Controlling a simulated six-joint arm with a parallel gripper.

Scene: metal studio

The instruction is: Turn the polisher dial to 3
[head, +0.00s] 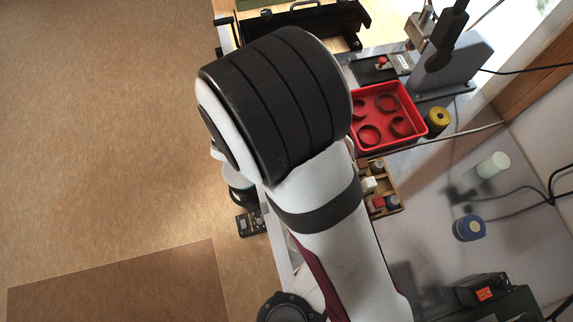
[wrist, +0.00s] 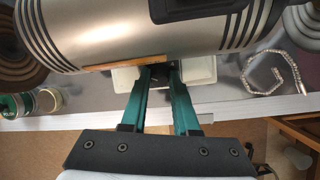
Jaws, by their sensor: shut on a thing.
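The polisher (wrist: 110,35) is a silver motor body with dark ribbed bands, across the top of the wrist view. A brown buffing wheel (wrist: 15,45) is at its left, and part of another dark wheel shows at the right. My gripper (wrist: 160,72) has two teal fingers reaching up to the polisher's front underside. The fingertips are close together and shut on a small dark part there, which appears to be the dial (wrist: 159,77). The fingers hide most of it, and its marks and setting cannot be read. In the head view my arm covers the polisher and gripper.
In the wrist view, jars (wrist: 46,99) stand left and a chain (wrist: 268,80) lies right on the bench.

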